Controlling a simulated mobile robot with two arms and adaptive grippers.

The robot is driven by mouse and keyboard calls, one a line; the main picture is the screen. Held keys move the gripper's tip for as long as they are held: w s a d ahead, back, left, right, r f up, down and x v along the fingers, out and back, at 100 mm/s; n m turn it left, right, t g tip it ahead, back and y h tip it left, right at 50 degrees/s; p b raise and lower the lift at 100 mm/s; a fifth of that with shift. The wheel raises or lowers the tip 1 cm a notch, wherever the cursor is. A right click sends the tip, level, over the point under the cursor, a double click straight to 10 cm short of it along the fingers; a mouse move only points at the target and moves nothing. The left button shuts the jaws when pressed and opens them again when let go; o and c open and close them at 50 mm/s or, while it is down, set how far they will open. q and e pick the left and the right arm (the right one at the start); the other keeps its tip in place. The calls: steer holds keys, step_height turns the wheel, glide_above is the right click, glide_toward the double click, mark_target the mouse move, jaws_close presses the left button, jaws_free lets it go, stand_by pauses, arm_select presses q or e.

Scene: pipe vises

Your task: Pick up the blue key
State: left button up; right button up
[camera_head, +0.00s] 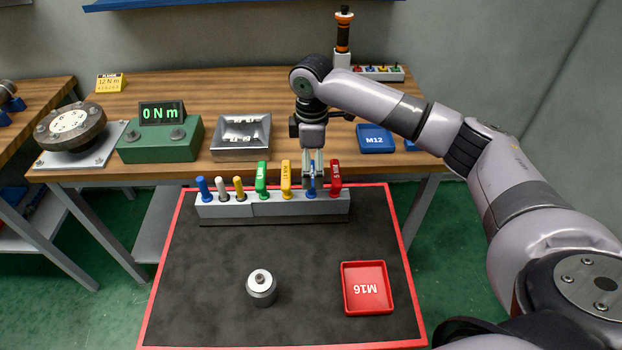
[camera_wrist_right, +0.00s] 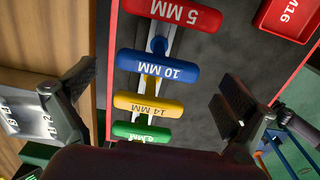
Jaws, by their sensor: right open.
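The blue key (camera_head: 311,185) stands in the grey rack (camera_head: 240,207), between a yellow key and a red key. In the right wrist view its T-handle (camera_wrist_right: 158,67) reads "10 MM". My right gripper (camera_head: 313,165) is over the blue key and partly hides it. In the wrist view its two fingers are spread wide, one on each side of the handle and apart from it. My left gripper is not in view.
The red 5 MM key (camera_wrist_right: 172,13) and yellow 14 MM key (camera_wrist_right: 148,104) stand close on either side. A green key (camera_head: 262,180) and several screwdrivers share the rack. A red M16 tray (camera_head: 346,290) and a metal cylinder (camera_head: 261,287) sit on the dark mat.

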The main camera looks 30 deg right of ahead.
step_height(320, 180, down, 4)
steer(key=shift+r+p, duration=0.25)
steer(key=shift+p, duration=0.1)
steer(key=shift+f, duration=0.15)
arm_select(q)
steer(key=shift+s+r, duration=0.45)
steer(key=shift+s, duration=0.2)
arm_select(e)
steer(key=shift+c, duration=0.6)
steer(key=shift+w, duration=0.1)
steer(key=c, duration=1.1)
arm_select(q)
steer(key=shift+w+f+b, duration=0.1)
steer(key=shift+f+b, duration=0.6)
steer(key=shift+b, duration=0.05)
arm_select(e)
steer(key=shift+r, duration=10.1)
